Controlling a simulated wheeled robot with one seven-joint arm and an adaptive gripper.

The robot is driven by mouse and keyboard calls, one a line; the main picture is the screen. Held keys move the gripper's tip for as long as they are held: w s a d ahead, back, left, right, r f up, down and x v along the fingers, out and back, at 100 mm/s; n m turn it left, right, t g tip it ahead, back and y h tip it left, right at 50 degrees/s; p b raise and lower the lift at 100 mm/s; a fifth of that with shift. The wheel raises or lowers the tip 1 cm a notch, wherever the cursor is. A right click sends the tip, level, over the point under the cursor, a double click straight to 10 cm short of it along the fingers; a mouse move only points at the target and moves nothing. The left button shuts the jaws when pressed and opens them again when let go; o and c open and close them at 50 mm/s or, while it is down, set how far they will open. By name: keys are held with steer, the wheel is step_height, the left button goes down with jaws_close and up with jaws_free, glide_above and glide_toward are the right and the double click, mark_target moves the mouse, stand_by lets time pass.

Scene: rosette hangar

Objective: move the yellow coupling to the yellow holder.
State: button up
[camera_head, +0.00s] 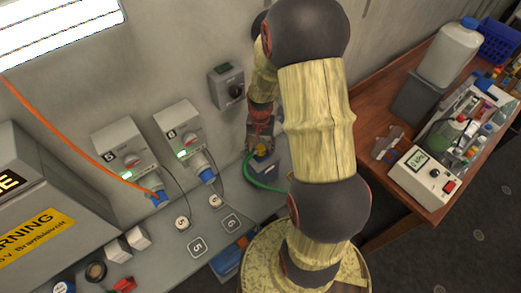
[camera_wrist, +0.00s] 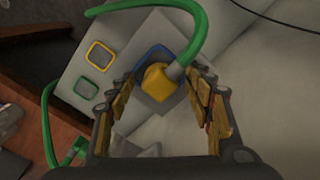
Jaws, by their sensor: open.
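The yellow coupling (camera_wrist: 160,88) carries a thick green hose (camera_wrist: 195,32) and sits on a blue-edged square (camera_wrist: 152,52) on a grey panel (camera_wrist: 92,28) in the wrist view. A yellow-edged square (camera_wrist: 100,43), seemingly the yellow holder, lies to its upper left and looks empty. My gripper (camera_wrist: 166,86) is open, with one finger on each side of the coupling. I cannot tell whether the fingers touch it. In the head view my gripper (camera_head: 259,143) is over the coupling (camera_head: 263,151), and my arm hides much of the panel.
A green-edged square (camera_wrist: 86,88) lies below the yellow one, with a green connector (camera_wrist: 70,152) at lower left. Grey boxes with blue plugs (camera_head: 201,167) stand left of my gripper in the head view. A brown table (camera_head: 432,75) with loose items stands at right.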

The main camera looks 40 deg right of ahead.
mark_target(261, 148)
steer(key=shift+c, duration=1.2)
steer(key=c, duration=1)
steer(key=shift+r, duration=0.15)
steer(key=shift+c, duration=0.2)
steer(key=shift+r, duration=0.2)
steer(key=r, duration=0.3)
steer(key=shift+s+a+r, duration=0.1)
steer(key=shift+s+r, duration=0.05)
steer(key=shift+s, duration=0.1)
steer(key=s+a+r, duration=0.2)
steer(key=s+r, duration=0.2)
steer(key=s, duration=0.2)
steer(key=s+a+r, duration=0.2)
steer(key=s+r, duration=0.3)
steer(key=s, duration=0.1)
steer(key=shift+s+a+b, duration=0.3)
steer(key=shift+s+b, duration=0.05)
steer(key=shift+b, duration=0.05)
